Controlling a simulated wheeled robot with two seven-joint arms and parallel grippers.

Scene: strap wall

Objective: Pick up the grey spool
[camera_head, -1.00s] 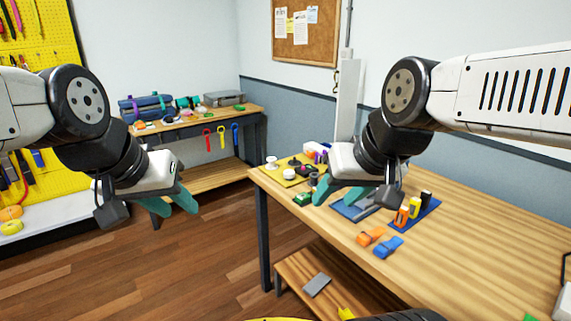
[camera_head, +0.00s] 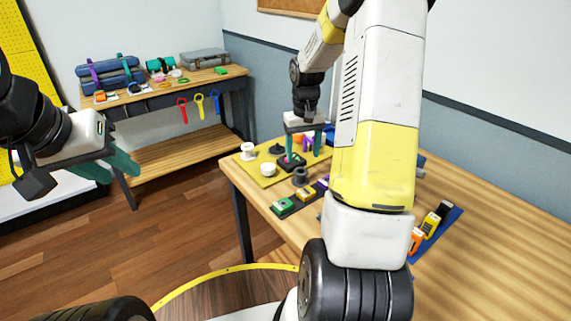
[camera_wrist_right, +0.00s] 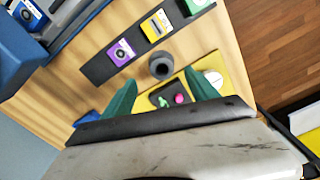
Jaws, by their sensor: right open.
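The grey spool (camera_head: 300,177) stands on the wooden table, just off the near right edge of the yellow mat. It also shows in the right wrist view (camera_wrist_right: 161,66), just beyond the fingertips and roughly centred between them. My right gripper (camera_head: 303,145) points down over the yellow mat, open and empty, behind and above the grey spool. Its green fingers (camera_wrist_right: 162,90) stand apart in the right wrist view. My left gripper (camera_head: 112,168) is open and empty, out over the floor at the left, away from the table.
The yellow mat (camera_head: 263,178) carries white spools (camera_head: 248,151), a black spool (camera_head: 277,149) and a small dark tray (camera_head: 291,161). A dark strip with green and yellow blocks (camera_head: 284,205) lies in front of the spool. My right arm hides the table's middle. A back bench (camera_head: 180,90) holds rolled bundles.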

